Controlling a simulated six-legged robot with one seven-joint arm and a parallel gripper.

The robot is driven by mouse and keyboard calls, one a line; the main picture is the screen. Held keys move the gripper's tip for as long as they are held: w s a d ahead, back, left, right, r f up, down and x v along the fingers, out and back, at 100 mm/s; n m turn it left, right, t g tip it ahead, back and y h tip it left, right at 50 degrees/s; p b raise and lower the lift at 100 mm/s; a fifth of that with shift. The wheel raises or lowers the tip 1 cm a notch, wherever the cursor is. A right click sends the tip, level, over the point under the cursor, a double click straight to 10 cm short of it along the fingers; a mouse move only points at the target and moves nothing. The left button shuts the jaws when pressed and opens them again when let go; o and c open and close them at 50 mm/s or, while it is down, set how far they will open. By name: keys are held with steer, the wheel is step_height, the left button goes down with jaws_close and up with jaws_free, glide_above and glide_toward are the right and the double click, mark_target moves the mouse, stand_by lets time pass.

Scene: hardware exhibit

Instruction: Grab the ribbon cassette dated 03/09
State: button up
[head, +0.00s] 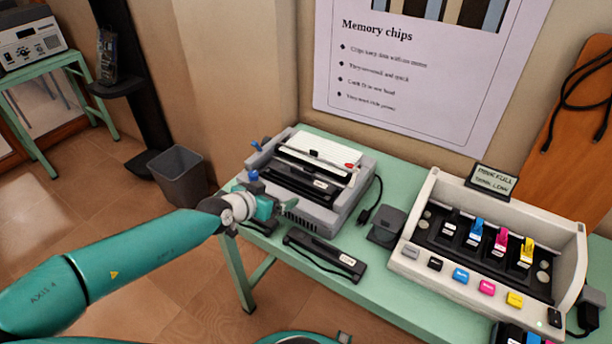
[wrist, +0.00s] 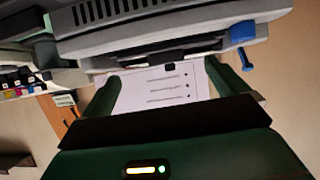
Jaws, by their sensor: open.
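One long black cassette-like piece (head: 325,257) with a pale label lies on the green table in front of the grey printer (head: 325,200). Another black piece (head: 262,226) lies to its left, partly behind my arm. A black bar with a pale label (head: 300,186) sits inside the open printer. No 03/09 date is readable on any of them. My gripper (head: 284,206) is in front of the printer's left front corner, above the table. In the wrist view my gripper (wrist: 166,82) has its two green fingers apart with nothing held; the printer's grey body (wrist: 150,30) is close beyond them.
A black block with a cable (head: 386,226) stands right of the printer. A white ink-cartridge unit (head: 490,245) with a small sign (head: 492,180) fills the table's right side. A grey bin (head: 180,175) stands on the floor at left. Some bare table (head: 385,278) shows in front.

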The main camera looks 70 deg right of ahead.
mark_target(301, 171)
steer(key=shift+h, duration=0.5)
steer(key=d, duration=0.9)
steer(key=shift+s+f, duration=0.4)
steer(key=shift+x, duration=2.7)
steer(key=shift+s+r, duration=0.1)
steer(key=shift+r, duration=0.05)
steer(key=c, duration=1.1)
